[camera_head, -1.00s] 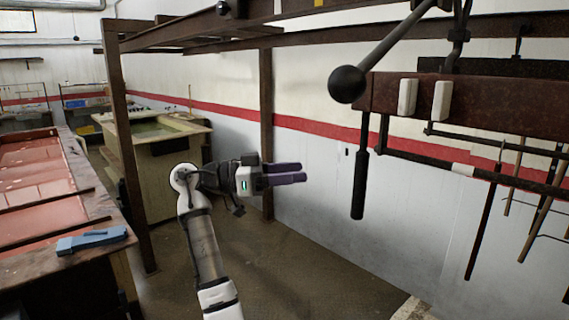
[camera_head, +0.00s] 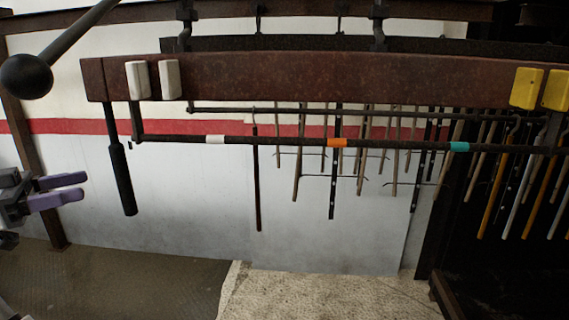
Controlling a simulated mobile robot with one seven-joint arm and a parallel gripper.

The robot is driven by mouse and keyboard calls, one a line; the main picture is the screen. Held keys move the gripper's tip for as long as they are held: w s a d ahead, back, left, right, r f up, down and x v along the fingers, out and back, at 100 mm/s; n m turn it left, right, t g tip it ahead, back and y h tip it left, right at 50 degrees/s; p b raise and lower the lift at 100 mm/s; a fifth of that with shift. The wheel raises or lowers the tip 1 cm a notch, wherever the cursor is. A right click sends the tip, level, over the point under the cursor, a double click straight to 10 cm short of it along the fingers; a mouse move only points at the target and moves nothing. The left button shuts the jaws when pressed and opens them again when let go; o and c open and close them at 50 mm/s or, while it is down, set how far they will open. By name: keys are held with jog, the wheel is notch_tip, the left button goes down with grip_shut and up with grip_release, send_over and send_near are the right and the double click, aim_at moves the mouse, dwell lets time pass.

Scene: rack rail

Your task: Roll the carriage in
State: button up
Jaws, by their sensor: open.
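The carriage appears to be the long rust-brown beam (camera_head: 300,82) that spans the head view, hung by hooks below a dark overhead rail (camera_head: 270,44). A black grip handle (camera_head: 123,180) hangs down from its left end. Below the beam runs a dark bar (camera_head: 280,141) with white, orange and teal bands, and several thin rods hang around it. My gripper (camera_head: 84,188), with purple fingers, is at the left edge. Its fingers are apart and empty, left of the handle and not touching it.
White blocks (camera_head: 153,79) sit at the beam's left end and yellow blocks (camera_head: 540,89) at its right. A lever with a black ball (camera_head: 26,76) juts in at upper left. A dark bay (camera_head: 500,255) is at right. The floor (camera_head: 120,275) at lower left is clear.

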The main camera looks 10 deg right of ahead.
jog(key=shift+b+x, duration=1.15)
jog(key=shift+x, duration=3.2)
grip_shut()
